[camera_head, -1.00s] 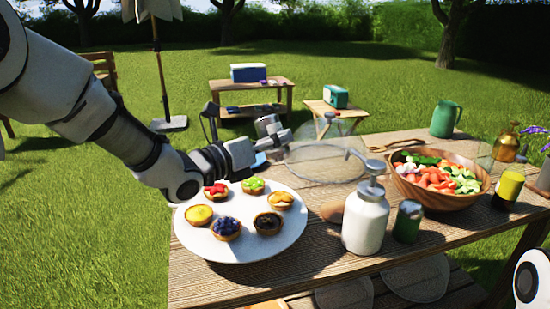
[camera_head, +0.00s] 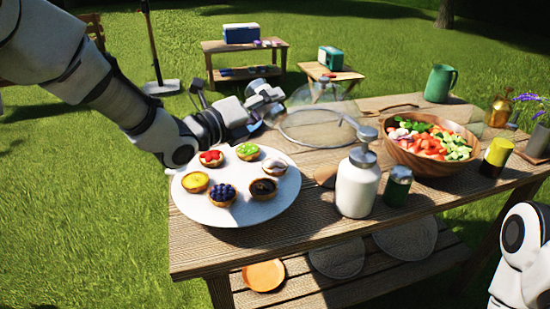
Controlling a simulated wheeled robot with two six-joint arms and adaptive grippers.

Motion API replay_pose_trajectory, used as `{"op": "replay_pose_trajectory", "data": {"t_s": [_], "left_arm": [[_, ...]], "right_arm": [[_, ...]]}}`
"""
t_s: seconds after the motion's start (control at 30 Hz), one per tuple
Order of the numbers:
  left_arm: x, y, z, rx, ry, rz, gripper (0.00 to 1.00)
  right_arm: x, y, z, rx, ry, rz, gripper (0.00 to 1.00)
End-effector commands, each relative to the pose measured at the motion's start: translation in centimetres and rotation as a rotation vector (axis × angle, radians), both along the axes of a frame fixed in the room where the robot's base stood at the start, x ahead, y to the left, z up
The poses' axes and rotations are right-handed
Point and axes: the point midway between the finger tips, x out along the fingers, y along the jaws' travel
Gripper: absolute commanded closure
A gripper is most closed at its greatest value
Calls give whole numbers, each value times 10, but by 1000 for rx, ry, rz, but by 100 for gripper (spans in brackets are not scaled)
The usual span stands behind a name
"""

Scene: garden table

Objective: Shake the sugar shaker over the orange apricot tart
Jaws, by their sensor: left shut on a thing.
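The orange apricot tart (camera_head: 274,167) sits at the right back of the white plate (camera_head: 236,219), and its top looks pale, with whitish patches. My left gripper (camera_head: 255,106) is behind the plate, above its back right edge. It is shut on a small grey metallic thing, which I take to be the sugar shaker (camera_head: 266,93); it looks tilted, and the fingers hide much of it. My right gripper is out of view; only part of my right arm shows at the bottom right.
The plate also holds several other tarts. A clear dome (camera_head: 318,124) stands behind it. To the right are a white bottle with a grey top (camera_head: 357,188), a green can (camera_head: 398,187), a salad bowl (camera_head: 430,158) and a yellow-topped jar (camera_head: 496,157). The table's front edge is clear.

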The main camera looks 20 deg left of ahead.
Motion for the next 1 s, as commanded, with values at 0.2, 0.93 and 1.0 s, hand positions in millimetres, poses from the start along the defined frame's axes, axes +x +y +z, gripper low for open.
{"op": "replay_pose_trajectory", "data": {"t_s": [0.2,0.93,1.0], "left_arm": [[0,0,20,-458,256,2,89],[0,0,45,-1889,1048,4,89],[0,0,43,-1907,1057,3,89]], "right_arm": [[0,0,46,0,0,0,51],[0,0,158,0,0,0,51],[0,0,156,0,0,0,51]]}}
